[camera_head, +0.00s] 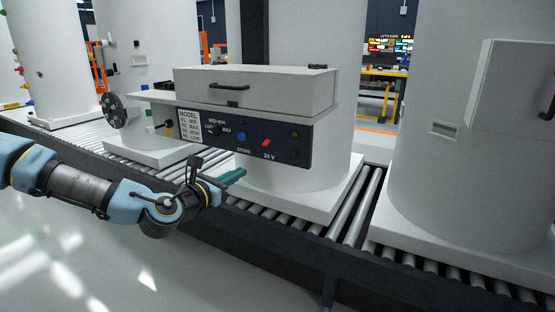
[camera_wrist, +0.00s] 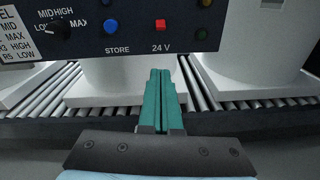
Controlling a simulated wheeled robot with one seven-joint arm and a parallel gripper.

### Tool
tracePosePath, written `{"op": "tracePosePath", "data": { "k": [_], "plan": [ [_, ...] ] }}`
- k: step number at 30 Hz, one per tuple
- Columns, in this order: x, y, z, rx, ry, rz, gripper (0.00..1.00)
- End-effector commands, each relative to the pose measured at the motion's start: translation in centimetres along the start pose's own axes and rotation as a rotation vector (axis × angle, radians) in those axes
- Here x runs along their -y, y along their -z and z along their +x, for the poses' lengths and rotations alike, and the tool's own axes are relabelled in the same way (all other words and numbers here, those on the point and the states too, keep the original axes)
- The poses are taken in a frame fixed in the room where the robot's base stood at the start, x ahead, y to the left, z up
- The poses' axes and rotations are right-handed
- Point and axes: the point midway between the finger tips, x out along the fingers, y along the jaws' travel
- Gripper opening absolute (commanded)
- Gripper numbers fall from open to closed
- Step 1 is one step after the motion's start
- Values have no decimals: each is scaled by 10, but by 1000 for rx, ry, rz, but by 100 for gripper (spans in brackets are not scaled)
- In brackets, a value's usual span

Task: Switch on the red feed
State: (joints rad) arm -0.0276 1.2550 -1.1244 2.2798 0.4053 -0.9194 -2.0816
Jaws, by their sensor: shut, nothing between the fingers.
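A dark control panel (camera_head: 300,149) hangs under a white shelf on a tank. In the wrist view the fingertips (camera_wrist: 160,71) point up toward the red switch from below.
A white box with a black handle (camera_head: 228,87) sits on the shelf above the panel. White tanks stand on a roller conveyor (camera_head: 345,222) under and beside the panel. A black handwheel (camera_head: 113,110) sticks out at the left. The floor in front is clear.

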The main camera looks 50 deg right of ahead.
Motion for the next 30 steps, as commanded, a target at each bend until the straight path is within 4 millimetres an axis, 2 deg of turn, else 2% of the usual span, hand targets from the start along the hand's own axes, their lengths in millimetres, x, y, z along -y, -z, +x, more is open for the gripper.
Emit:
{"op": "tracePosePath", "data": {
  "k": [6, 19, 23, 30],
  "plan": [
    [-8, -16, 6, 76, -44, -129, 0],
    [-7, -17, 12, 77, -42, -131, 0],
    [-7, -20, 29, 77, -41, -128, 0],
    [-10, -23, 72, 77, -42, -129, 0]
  ]
}}
